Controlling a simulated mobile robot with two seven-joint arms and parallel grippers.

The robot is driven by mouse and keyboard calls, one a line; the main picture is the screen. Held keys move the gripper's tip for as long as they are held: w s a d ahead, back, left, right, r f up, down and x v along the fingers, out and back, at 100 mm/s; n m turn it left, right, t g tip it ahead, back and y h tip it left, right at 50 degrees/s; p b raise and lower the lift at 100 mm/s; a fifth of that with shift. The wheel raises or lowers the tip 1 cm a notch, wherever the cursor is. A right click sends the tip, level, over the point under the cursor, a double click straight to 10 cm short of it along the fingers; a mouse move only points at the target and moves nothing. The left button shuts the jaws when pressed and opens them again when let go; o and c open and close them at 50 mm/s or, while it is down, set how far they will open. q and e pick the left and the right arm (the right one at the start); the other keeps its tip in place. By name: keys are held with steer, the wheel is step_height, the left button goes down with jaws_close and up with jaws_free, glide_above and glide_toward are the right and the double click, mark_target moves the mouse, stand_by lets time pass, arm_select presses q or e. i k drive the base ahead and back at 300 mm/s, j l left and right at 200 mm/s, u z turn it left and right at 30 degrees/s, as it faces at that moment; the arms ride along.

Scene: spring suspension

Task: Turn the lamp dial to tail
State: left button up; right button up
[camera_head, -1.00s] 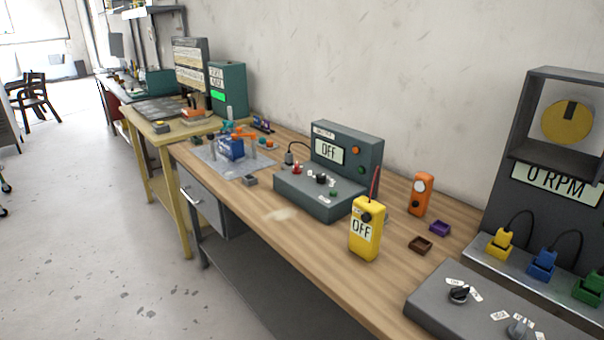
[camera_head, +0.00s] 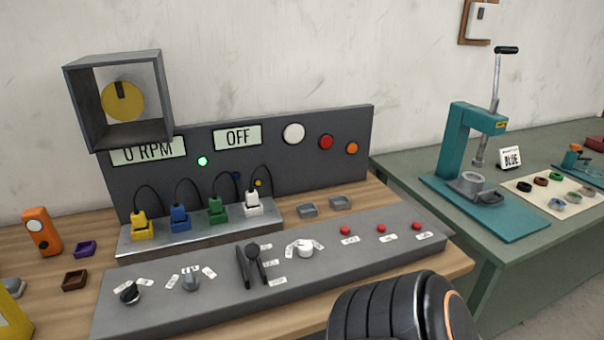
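A long grey control panel (camera_head: 200,312) lies on the wooden bench and carries several dials. A black dial (camera_head: 130,292) is at its left, a grey dial (camera_head: 190,281) beside it, and a white dial (camera_head: 305,250) right of middle. Each has small labels around it, too small to read, so I cannot tell which dial is the lamp dial. On the upright panel behind, a display (camera_head: 237,137) reads OFF, with a white lamp (camera_head: 293,133), a red lamp (camera_head: 326,142) and an orange lamp (camera_head: 352,148) to its right. Neither gripper is visible.
A black lever (camera_head: 250,265) stands between the grey and white dials. Red buttons (camera_head: 381,228) are at the panel's right. Coloured plugs (camera_head: 180,219) stand on a ledge behind. A teal press (camera_head: 475,160) is on the green table. My black ribbed arm part fills the bottom right.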

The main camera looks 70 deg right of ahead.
mark_target(305, 248)
steer(key=z, duration=0.4)
steer(key=l+z, duration=0.1)
steer(key=z, duration=0.75)
steer(key=l+z, duration=0.1)
steer(key=z, duration=0.7)
steer(key=i+l, duration=0.05)
